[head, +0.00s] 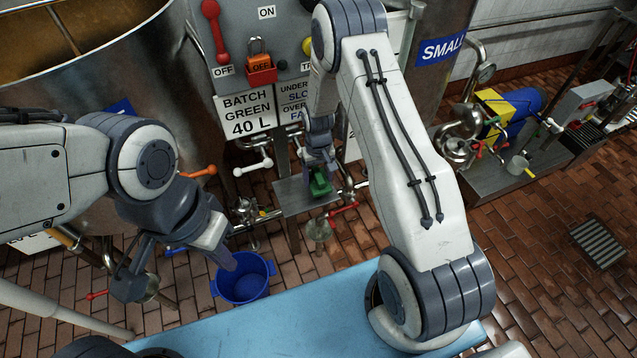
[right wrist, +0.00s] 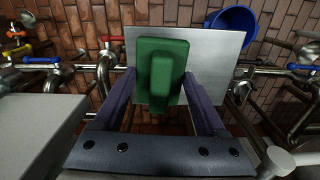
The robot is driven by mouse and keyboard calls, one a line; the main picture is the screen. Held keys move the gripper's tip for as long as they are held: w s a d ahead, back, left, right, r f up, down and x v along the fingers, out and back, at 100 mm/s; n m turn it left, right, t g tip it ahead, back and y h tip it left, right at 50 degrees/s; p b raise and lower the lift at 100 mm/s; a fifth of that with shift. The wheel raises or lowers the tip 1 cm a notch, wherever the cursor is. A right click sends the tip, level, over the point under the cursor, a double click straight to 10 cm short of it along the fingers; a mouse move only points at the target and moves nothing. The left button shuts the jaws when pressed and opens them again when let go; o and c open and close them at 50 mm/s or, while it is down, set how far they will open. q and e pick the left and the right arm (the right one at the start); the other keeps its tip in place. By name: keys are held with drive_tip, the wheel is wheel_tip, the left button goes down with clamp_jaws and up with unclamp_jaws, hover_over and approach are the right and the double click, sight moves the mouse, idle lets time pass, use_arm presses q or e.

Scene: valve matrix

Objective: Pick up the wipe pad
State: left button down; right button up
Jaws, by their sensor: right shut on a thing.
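The wipe pad (head: 320,184) is a green block with a raised green grip. It is at the small grey metal shelf (head: 290,197) below the signs. In the right wrist view the pad (right wrist: 162,72) shows from above, between the fingers and in front of the shelf plate (right wrist: 212,50). My right gripper (head: 319,166) points down and is shut on the pad. I cannot tell whether the pad still touches the shelf. My left gripper (head: 180,264) is open and empty at the left, near the blue bucket.
A blue bucket (head: 243,280) stands on the brick floor left of the shelf. Pipes and valves with red, white and orange handles (head: 198,171) surround the shelf. A control panel with BATCH GREEN 40 L sign (head: 246,116) rises behind. A light blue surface (head: 290,318) lies in front.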

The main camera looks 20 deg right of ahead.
drive_tip(key=s+d+r, duration=0.6)
drive_tip(key=s+r, duration=0.1)
drive_tip(key=s, duration=0.3)
drive_tip(key=shift+r, duration=0.25)
drive_tip(key=shift+d, duration=0.1)
